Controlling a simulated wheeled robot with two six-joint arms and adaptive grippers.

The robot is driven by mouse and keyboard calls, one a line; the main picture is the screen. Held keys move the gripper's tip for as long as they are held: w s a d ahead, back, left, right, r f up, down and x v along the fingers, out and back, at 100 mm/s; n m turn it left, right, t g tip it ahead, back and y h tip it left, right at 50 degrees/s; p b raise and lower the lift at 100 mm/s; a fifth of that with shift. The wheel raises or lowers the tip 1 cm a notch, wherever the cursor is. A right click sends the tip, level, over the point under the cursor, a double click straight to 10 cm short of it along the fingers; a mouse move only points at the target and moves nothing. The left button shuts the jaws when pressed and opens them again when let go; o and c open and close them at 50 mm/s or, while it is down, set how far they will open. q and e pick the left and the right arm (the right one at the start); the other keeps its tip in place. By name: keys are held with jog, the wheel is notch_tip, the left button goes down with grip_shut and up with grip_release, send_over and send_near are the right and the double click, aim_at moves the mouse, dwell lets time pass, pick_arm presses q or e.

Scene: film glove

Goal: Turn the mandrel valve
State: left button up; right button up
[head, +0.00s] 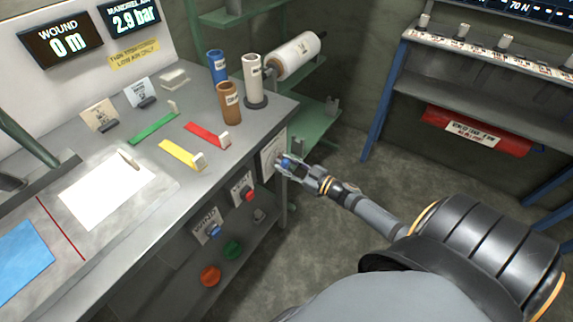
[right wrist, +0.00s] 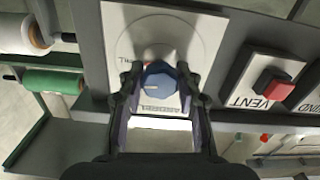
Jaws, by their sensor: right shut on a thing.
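The mandrel valve is a blue knob (right wrist: 160,80) on a white plate (right wrist: 120,45) with a dial ring and lettering, on the front of the bench. In the head view the white plate (head: 268,158) is at the bench's right end. My right gripper (head: 287,163) reaches it from the right. In the right wrist view the fingers of my right gripper (right wrist: 159,75) are on both sides of the blue knob, shut on it. The knob's far side is hidden. The display reading 2.9 bar (head: 133,17) is on the back panel.
A red VENT button (right wrist: 271,87) sits beside the valve plate. Below are a blue knob (head: 214,231), a green knob (head: 232,249) and an orange knob (head: 210,275). Upright rolls (head: 229,103) stand on the bench corner. A green shelf (head: 318,115) is behind; open floor lies right.

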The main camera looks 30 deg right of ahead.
jog(key=n, duration=0.4)
jog(key=shift+p, duration=0.3)
jog(key=n, duration=1.2)
jog(key=shift+n, duration=0.3)
jog(key=shift+f+n, duration=0.1)
jog(key=shift+n, duration=0.2)
jog(key=o, duration=1.2)
jog(key=shift+s, duration=0.15)
jog(key=v, duration=1.1)
jog(key=shift+s+d, duration=0.15)
jog(key=shift+s, duration=0.25)
